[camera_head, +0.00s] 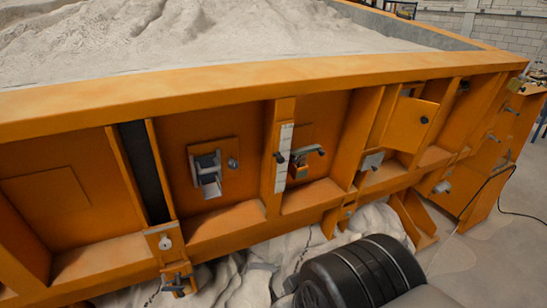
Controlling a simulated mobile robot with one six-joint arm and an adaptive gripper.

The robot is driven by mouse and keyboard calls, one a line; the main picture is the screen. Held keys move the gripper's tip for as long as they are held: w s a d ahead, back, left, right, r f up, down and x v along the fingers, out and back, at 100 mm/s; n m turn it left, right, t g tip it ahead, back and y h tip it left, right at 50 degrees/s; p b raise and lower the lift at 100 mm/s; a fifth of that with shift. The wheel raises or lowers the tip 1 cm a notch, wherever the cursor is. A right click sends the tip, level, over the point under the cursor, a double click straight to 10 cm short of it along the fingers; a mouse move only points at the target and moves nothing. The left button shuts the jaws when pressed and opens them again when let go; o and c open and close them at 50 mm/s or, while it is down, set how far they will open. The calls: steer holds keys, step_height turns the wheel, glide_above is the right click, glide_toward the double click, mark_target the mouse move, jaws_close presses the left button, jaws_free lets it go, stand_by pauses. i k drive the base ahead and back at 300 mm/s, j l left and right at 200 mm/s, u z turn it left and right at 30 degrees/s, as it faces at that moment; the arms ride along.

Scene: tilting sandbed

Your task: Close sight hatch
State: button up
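The orange side wall of the sandbed (260,88) runs across the view. My gripper is not in view. A black ribbed part and a grey link, apparently of my arm, show at the bottom.
Pale sand (200,40) fills the bed above. A white scale strip (284,150) and a handled latch (300,165) sit mid-wall. Crumpled pale sheeting (240,280) lies below. A black cable (475,195) hangs at right over open floor (490,260).

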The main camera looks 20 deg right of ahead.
mark_target(410, 120)
steer(key=z, duration=1.5)
steer(key=i+z, duration=0.15)
steer(key=i, duration=0.45)
steer(key=i+j+z, duration=0.15)
steer(key=i, duration=0.4)
